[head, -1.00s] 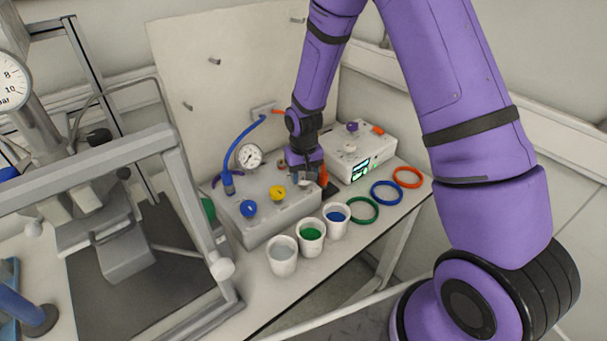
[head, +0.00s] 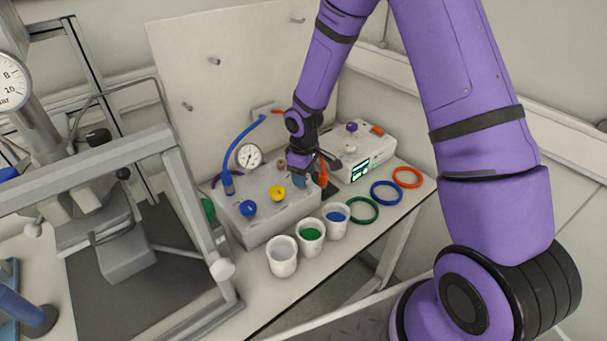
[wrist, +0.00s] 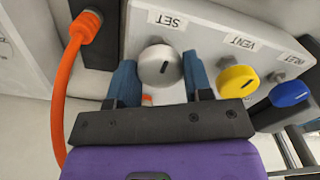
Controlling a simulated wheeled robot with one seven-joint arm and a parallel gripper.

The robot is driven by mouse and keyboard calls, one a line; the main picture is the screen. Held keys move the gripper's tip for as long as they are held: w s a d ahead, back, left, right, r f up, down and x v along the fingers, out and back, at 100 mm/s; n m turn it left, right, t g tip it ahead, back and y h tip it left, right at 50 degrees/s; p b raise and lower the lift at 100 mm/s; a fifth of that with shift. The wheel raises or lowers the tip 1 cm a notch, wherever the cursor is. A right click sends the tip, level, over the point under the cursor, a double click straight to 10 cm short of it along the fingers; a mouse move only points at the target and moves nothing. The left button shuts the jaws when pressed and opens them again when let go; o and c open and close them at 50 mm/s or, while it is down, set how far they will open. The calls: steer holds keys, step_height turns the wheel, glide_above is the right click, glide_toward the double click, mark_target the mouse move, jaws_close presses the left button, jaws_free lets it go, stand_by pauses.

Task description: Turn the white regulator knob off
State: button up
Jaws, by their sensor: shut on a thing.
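The white regulator knob (wrist: 160,65) is the pale round knob below the SET label in the wrist view, with a short dark, slightly slanted mark on its face. My gripper (wrist: 160,75) has its two blue fingers on either side of it, shut on it. In the head view my gripper (head: 303,177) is at the right end of the grey regulator box (head: 262,226) and hides the knob. The yellow VENT knob (wrist: 238,81) and the blue INLET knob (wrist: 289,94) are to the right in the wrist view, clear of the fingers.
An orange hose (wrist: 60,110) runs close to the left of my gripper. A white device with a screen (head: 368,152) stands just right of the box. Several cups (head: 282,262) and coloured rings (head: 386,194) are in front. A metal frame (head: 190,185) stands at left.

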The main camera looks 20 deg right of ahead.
steer(key=shift+n, duration=0.3)
steer(key=o, duration=0.9)
step_height(320, 180, up, 11)
steer(key=shift+f, duration=0.1)
stand_by(0.5)
